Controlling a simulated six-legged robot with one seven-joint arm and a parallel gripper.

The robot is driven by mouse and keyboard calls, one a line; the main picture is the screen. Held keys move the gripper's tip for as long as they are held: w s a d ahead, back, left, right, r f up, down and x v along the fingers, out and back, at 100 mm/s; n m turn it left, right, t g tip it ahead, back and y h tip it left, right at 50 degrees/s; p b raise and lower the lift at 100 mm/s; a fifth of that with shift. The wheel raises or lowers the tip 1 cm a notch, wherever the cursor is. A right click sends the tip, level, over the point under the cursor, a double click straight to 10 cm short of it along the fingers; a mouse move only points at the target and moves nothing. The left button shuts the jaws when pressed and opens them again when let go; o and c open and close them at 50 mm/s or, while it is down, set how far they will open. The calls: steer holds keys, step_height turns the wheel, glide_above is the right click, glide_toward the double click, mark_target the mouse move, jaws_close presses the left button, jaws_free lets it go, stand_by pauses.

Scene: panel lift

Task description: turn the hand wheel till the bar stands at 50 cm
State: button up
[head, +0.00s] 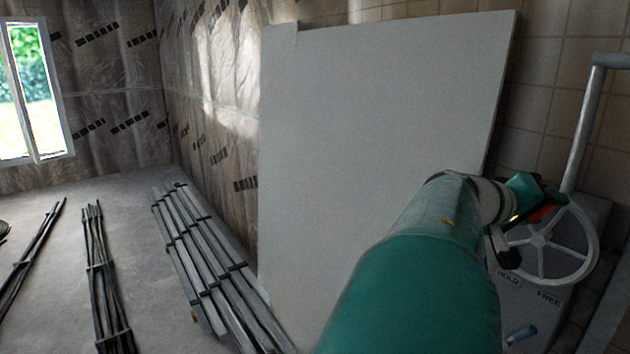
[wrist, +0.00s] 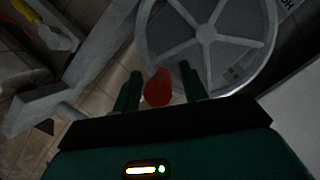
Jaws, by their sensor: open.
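The white spoked hand wheel (head: 572,270) is at the right in the head view, on a grey housing. It also fills the upper middle of the wrist view (wrist: 202,30). Its red-orange knob (wrist: 158,88) sits between the two fingers of my gripper (wrist: 160,86). The fingers are open, with a gap on each side of the knob. In the head view my gripper is at the wheel's upper left rim, and part of the knob (head: 541,213) shows there. I see no height scale, and I cannot tell the bar's height.
A grey bent tube (head: 580,130) rises behind the wheel. A blue-handled lever (head: 522,333) sits below, near HOLD and FREE labels. A large pale panel (head: 375,130) leans against the wall to the left. Bundled metal profiles (head: 205,260) and rods (head: 100,270) lie on the floor.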

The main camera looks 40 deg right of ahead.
steer(key=shift+d, duration=0.1)
jaws_close()
stand_by(0.3)
